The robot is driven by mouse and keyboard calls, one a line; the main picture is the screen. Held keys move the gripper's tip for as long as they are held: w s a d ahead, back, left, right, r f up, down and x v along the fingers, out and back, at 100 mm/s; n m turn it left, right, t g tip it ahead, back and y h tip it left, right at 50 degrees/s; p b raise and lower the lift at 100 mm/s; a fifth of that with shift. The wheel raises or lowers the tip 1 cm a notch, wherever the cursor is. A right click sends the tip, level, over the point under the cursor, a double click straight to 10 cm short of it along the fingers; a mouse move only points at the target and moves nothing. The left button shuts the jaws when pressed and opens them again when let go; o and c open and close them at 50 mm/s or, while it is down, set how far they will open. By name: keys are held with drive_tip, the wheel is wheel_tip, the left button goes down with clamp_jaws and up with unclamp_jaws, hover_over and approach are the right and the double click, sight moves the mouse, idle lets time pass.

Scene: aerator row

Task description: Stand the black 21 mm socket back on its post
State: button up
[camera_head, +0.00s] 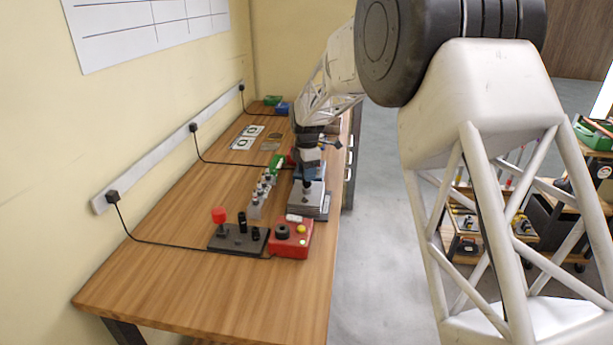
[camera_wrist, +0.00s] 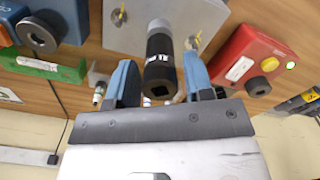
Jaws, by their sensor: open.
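In the wrist view a black socket (camera_wrist: 160,62) with a pale label band sits between the two blue fingers of my gripper (camera_wrist: 160,82), its open square end toward the camera. The fingers are apart, with a gap on each side of the socket. Its far end meets a grey stub at a grey metal block (camera_wrist: 125,30). The label is too small to read. In the head view my gripper (camera_head: 309,172) is above the grey block (camera_head: 312,198). A dark rack plate (camera_head: 228,240) with a red-topped piece (camera_head: 219,215) and black upright pieces (camera_head: 242,222) stands nearer the front.
A red box (camera_head: 291,240) with a yellow button stands beside the rack, close to the grey block. A row of small fittings (camera_head: 262,190) and a green part (camera_head: 277,165) lie left of my gripper. The wooden bench (camera_head: 190,295) is clear in front. Cables run along the left wall.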

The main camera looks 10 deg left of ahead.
drive_tip(key=c, duration=0.7)
drive_tip(key=shift+r, duration=3.15)
drive_tip(key=shift+s+a, duration=0.1)
drive_tip(key=s+a+f+n, duration=0.1)
drive_tip(key=s+a, duration=0.4)
drive_tip(key=s, duration=0.2)
drive_tip(key=s+a+f+n, duration=0.1)
drive_tip(key=s+a+f, duration=0.1)
drive_tip(key=s+a, duration=0.3)
drive_tip(key=s+a+f+n, duration=0.2)
drive_tip(key=s+a, duration=0.4)
drive_tip(key=s, duration=0.5)
drive_tip(key=shift+a+f, duration=0.1)
drive_tip(key=shift+f, duration=0.1)
